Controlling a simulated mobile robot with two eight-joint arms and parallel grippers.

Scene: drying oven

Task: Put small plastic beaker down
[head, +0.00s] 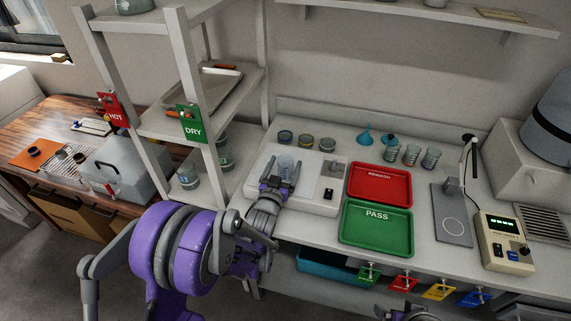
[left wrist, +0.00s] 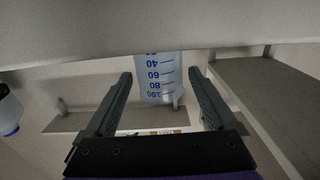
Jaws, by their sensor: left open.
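A small clear plastic beaker (head: 285,162) with blue graduation marks stands on the pale flat-topped bench device. In the left wrist view the beaker (left wrist: 158,78) shows between my fingers, with its marks from 40 to 100 readable and gaps on both sides. My left gripper (head: 281,173) is open around the near side of the beaker and hides part of it. Its two fingers (left wrist: 160,88) are spread in the left wrist view. A small part of what may be my right arm shows at the bottom edge; its fingers are not clear.
The pale device (head: 322,185) sits left of a red tray (head: 380,183) and a green PASS tray (head: 376,228). Several small dishes (head: 305,140) stand behind it. Several beakers (head: 411,154) and a blue funnel (head: 365,137) stand at the back. A shelf rack (head: 268,75) rises at the left.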

